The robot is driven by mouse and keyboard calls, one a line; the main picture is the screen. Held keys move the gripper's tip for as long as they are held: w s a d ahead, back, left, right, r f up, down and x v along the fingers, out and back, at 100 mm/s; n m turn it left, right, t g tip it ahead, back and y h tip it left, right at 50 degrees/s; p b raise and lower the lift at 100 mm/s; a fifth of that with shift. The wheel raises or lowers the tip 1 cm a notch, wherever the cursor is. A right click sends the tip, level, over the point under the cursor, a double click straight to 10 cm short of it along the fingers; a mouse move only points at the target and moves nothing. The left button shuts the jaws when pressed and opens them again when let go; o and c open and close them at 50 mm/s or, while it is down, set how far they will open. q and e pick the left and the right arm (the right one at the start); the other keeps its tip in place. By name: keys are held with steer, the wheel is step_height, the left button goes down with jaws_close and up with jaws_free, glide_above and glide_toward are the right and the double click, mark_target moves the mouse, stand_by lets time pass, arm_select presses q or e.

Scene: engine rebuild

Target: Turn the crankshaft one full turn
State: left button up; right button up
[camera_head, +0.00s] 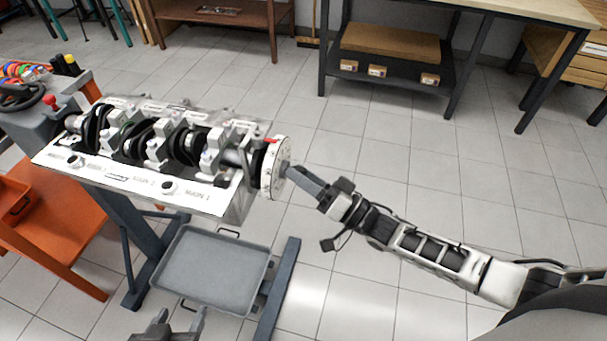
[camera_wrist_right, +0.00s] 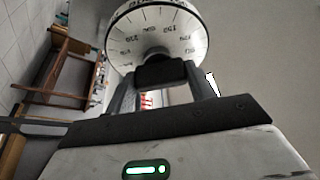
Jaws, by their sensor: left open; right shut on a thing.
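The crankshaft (camera_head: 190,145) lies in the engine block (camera_head: 225,190) on a stand, with dark throws between pale bearing caps. A round white wheel (camera_head: 272,168) with degree marks sits at its right end; its marked face (camera_wrist_right: 155,32) fills the top of the right wrist view. My right gripper (camera_head: 291,172) reaches the wheel's centre from the right. Its fingers are shut on a dark block (camera_wrist_right: 160,73) at the wheel's hub; the grip is partly hidden in the head view. My left gripper (camera_head: 180,322) is open and empty at the bottom edge, below the block.
A grey tray (camera_head: 212,270) sits low on the stand under the block. Shelves and a workbench (camera_head: 395,60) are at the back. The floor right of the wheel is clear.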

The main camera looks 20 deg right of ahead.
steer(key=o, duration=1)
steer(key=shift+b+v, duration=1.4)
steer(key=shift+v, duration=6.55)
steer(key=shift+w, duration=0.1)
steer(key=s+a+f+n+g+h, duration=0.1)
steer(key=a+f+g+h, duration=0.1)
steer(key=a+h, duration=0.1)
steer(key=s+a+f+n+g+h, duration=0.1)
steer(key=s+a+f+g+h, duration=0.1)
steer(key=a+h, duration=0.1)
steer(key=s+a+f+n+g+h, duration=0.1)
steer(key=s+a+f+h, duration=0.1)
steer(key=a+h, duration=0.1)
steer(key=shift+s+a+f+n+g+h, duration=0.1)
steer(key=shift+a+f+n+g+h, duration=0.25)
steer(key=shift+h, duration=0.45)
